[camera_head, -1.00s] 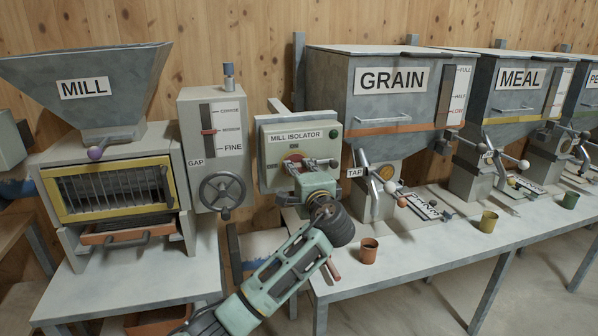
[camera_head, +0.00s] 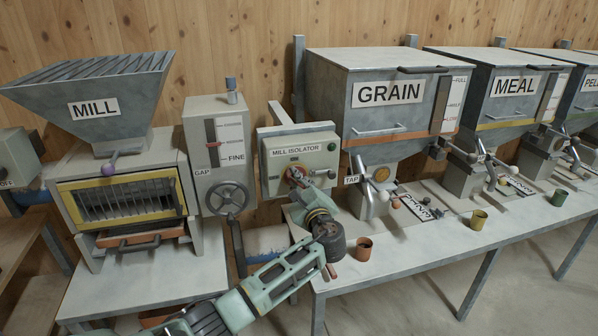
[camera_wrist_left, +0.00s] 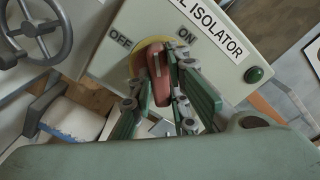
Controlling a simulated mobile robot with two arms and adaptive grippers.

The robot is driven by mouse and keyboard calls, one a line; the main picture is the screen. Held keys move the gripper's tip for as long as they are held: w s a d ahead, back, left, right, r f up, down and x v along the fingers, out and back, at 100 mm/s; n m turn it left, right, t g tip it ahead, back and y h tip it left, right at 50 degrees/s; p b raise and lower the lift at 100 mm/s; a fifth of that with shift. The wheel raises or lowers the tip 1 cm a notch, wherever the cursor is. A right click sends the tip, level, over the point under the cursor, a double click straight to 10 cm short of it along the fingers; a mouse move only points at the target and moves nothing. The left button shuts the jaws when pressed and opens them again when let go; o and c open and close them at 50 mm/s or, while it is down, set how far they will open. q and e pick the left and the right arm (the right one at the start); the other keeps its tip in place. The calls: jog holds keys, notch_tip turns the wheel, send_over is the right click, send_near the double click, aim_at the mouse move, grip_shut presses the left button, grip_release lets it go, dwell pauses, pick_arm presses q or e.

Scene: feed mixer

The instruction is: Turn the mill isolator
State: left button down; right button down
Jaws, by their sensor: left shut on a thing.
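The mill isolator is a pale grey-green box (camera_head: 270,178) with a "MILL ISOLATOR" label and a green button (camera_head: 332,147), between the gap gauge and the grain bin. In the left wrist view its red handle (camera_wrist_left: 158,72) sits on a yellow disc (camera_wrist_left: 137,62). The handle's upper end lies between the "OFF" and "ON" marks, nearer "ON". My left gripper (camera_head: 299,180) is at the box front, shut on the red handle with a finger on each side. In the head view the gripper hides most of the handle. My right gripper is not in view.
The mill (camera_head: 120,160) stands at the left, with the gap handwheel (camera_head: 225,198) close beside the isolator. The grain tap (camera_head: 375,195) and an orange cup (camera_head: 364,248) are at the right. The bench front between cups is clear.

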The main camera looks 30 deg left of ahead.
pick_arm(q)
jog(key=shift+m+p, duration=4.3)
jog(key=shift+m, duration=0.1)
jog(key=shift+f, duration=0.15)
jog(key=c, duration=1.7)
grip_release()
jog(key=v, duration=1.2)
